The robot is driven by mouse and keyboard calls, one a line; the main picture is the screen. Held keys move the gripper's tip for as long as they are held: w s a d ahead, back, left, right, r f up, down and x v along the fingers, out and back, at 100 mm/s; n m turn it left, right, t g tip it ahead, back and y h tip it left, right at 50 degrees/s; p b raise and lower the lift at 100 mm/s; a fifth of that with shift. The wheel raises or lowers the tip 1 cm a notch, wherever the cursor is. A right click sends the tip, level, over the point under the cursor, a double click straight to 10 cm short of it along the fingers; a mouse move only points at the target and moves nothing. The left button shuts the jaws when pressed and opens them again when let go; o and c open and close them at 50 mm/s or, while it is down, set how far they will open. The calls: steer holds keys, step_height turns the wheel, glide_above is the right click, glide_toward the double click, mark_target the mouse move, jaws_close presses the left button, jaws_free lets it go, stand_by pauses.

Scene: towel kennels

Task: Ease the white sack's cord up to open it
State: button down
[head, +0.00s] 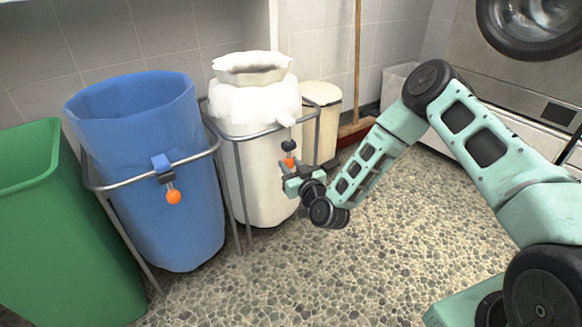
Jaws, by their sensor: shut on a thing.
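The white sack (262,180) hangs in a grey metal frame in the head view. Its top is bunched below a ruffled mouth (250,68) that looks partly open. At its right front a white tab (286,120) sticks out, with a dark toggle (289,145) below it. An orange bead (289,162) hangs under the toggle, at the cord's end. My gripper (290,168) is shut on the orange bead, in front of the sack's right side. The fingers partly hide the bead, and the cord itself is too small to make out clearly.
A blue sack (150,190) with its own orange bead (173,197) hangs left of the white one. A green bin (60,230) stands far left. A cream bin (322,95), a broom (357,60) and a washing machine (535,60) stand behind. The pebbled floor (400,250) is clear.

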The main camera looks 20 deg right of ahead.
mark_target(291, 151)
step_height(291, 151, up, 5)
steer(key=p, duration=0.3)
steer(key=shift+r+p, duration=0.1)
steer(key=shift+p, duration=0.2)
steer(key=c, duration=1.1)
jaws_free()
steer(key=shift+r, duration=0.1)
steer(key=s+d+p, duration=0.2)
steer(key=s+p, duration=0.3)
steer(key=s, duration=1.2)
steer(key=shift+d, duration=0.35)
steer(key=shift+s, duration=0.1)
